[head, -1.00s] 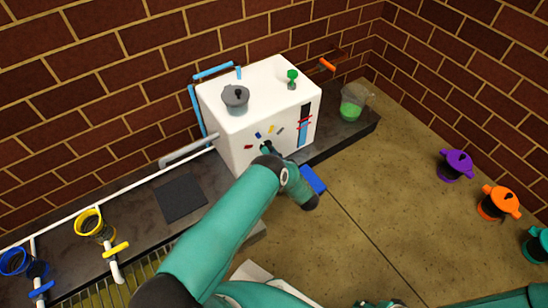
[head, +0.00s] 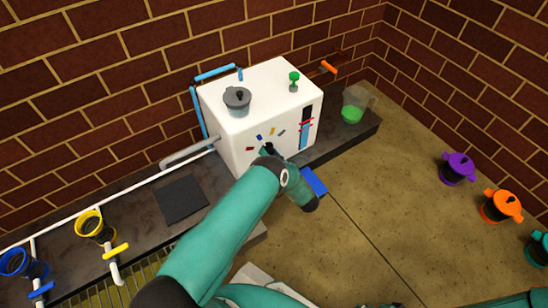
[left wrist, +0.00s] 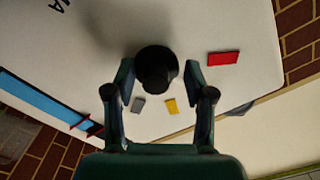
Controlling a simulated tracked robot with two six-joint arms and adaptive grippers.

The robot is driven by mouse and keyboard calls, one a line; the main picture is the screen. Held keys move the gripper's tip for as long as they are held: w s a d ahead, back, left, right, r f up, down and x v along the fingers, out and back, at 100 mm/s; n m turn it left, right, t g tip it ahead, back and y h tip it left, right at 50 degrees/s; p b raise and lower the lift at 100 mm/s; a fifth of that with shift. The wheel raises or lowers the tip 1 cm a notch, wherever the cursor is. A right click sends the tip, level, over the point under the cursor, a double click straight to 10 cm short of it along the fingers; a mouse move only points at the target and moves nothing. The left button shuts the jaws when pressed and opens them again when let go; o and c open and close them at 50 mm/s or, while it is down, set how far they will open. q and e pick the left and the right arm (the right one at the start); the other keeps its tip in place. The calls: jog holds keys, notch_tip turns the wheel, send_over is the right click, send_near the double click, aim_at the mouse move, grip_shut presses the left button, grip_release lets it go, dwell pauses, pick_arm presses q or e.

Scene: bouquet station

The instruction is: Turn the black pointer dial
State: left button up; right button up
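The black pointer dial (left wrist: 157,70) is on the white front face of the box-shaped machine (head: 236,150). In the left wrist view it is a round black knob with coloured marks around it: red (left wrist: 223,58), yellow (left wrist: 172,106) and grey (left wrist: 138,104). My left gripper (head: 267,149) is at this face in the head view and mostly hides the dial there. In the left wrist view the fingers of this gripper (left wrist: 159,77) are spread on both sides of the dial, with a narrow gap at the right finger. The pointer's direction is not clear.
A blue block (head: 314,182) is by my left arm. Purple (head: 458,167) and orange (head: 501,205) pots stand at right.

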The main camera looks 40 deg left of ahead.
pick_arm(q)
jog(key=shift+d, duration=0.1)
jog(key=shift+d, duration=0.1)
jog(key=v, duration=1.1)
jog(key=shift+s+d, duration=0.15)
jog(key=shift+d, duration=0.2)
jog(key=shift+f, duration=0.15)
